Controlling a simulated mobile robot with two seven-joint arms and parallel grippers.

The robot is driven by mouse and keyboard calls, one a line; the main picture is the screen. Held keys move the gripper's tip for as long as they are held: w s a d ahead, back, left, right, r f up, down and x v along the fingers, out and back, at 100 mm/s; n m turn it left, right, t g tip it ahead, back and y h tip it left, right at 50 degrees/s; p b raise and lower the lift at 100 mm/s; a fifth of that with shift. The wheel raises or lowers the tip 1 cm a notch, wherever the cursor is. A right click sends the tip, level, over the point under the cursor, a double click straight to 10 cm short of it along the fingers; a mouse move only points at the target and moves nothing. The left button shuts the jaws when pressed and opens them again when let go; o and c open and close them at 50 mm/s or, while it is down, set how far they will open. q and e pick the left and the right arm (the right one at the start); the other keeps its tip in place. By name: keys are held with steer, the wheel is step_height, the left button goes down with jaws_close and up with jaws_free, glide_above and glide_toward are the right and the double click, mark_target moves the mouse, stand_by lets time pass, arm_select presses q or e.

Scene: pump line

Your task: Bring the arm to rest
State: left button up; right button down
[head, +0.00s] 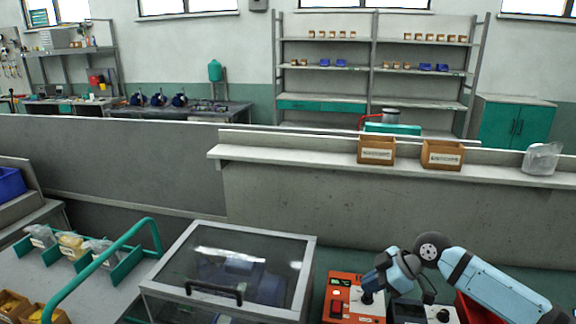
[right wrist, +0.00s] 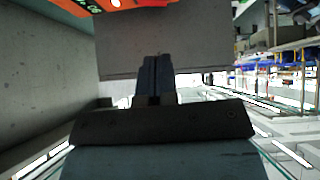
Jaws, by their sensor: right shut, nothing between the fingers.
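My right arm (head: 495,285), light blue with dark joints, comes in from the lower right and bends over the bench. Its gripper (head: 367,297) points down just above an orange control box (head: 340,300), partly covering it; I cannot tell whether they touch. In the right wrist view the two dark fingers (right wrist: 155,75) are together with nothing between them. A bit of orange shows at the top of that view. My left gripper is in neither view.
A clear-lidded case (head: 245,260) with a black handle stands left of the orange box. A grey box with a knob (head: 442,314) and a red bin (head: 468,308) lie close below my arm. Behind, a ledge (head: 300,159) carries two cardboard boxes (head: 442,155) and a clear bag (head: 541,158).

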steer(key=s+a+f+m, duration=0.1)
steer(key=s+a+f, duration=0.2)
steer(key=s, duration=0.2)
steer(key=s+a+f+m+h, duration=0.1)
steer(key=s+a+f, duration=0.15)
steer(key=s, duration=0.35)
steer(key=s+a+f+m, duration=0.1)
steer(key=s+a+f, duration=0.2)
steer(key=s, duration=0.2)
steer(key=s+d+m+t+h, duration=0.1)
steer(key=s+d+m+h, duration=0.4)
steer(key=s, duration=0.5)
steer(key=s+d+m+h, duration=0.2)
steer(key=s+d+m, duration=0.3)
steer(key=s+d, duration=0.3)
steer(key=w+a+f+t+y+p, duration=0.3)
steer(key=w+a+f+t+p, duration=0.2)
steer(key=a+f+t+p, duration=0.2)
steer(key=shift+a+n, duration=0.4)
steer(key=shift+f, duration=0.15)
